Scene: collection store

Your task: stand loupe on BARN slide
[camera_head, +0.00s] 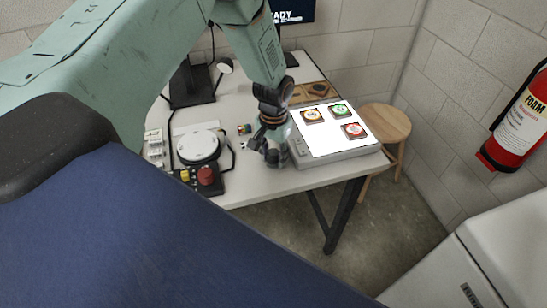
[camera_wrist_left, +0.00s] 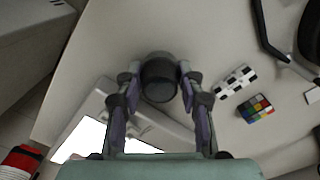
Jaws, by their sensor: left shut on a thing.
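My left gripper (camera_head: 264,150) is at the near left edge of the light box (camera_head: 346,154). In the wrist view its fingers (camera_wrist_left: 160,82) are shut around a dark cylindrical loupe (camera_wrist_left: 159,76). In the head view the loupe is hard to tell from the dark fingers. My right gripper is not in view.
A white round device (camera_head: 198,146) and a box with a red button (camera_head: 206,177) stand left on the table (camera_head: 245,188). A colour chart (camera_wrist_left: 256,108) and a black-and-white scale (camera_wrist_left: 236,81) lie near the gripper.

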